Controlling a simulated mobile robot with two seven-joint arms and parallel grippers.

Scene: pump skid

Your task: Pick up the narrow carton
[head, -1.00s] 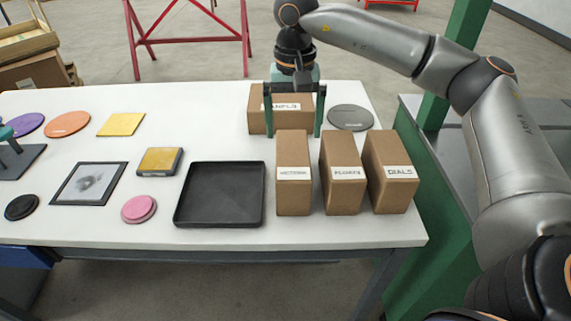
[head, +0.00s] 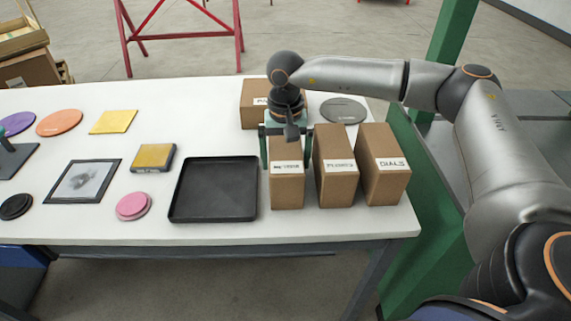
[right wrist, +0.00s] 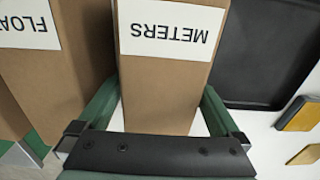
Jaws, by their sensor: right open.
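The narrow carton, brown with a white METERS label (head: 286,190), stands upright on the white table, leftmost of three in a front row. In the right wrist view the carton (right wrist: 160,90) fills the middle, its label upside down. My right gripper (head: 287,155) is open over the carton, pointing down. Its two green fingers (right wrist: 160,100) are on either side of the carton, with a small gap showing on the right; contact on the left cannot be told.
A second carton (head: 337,188) stands close on the right, then the DIALS carton (head: 387,185). Another carton (head: 254,105) lies behind, partly hidden by my arm. A black tray (head: 213,215) is close on the left. A grey disc (head: 343,110) lies behind.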

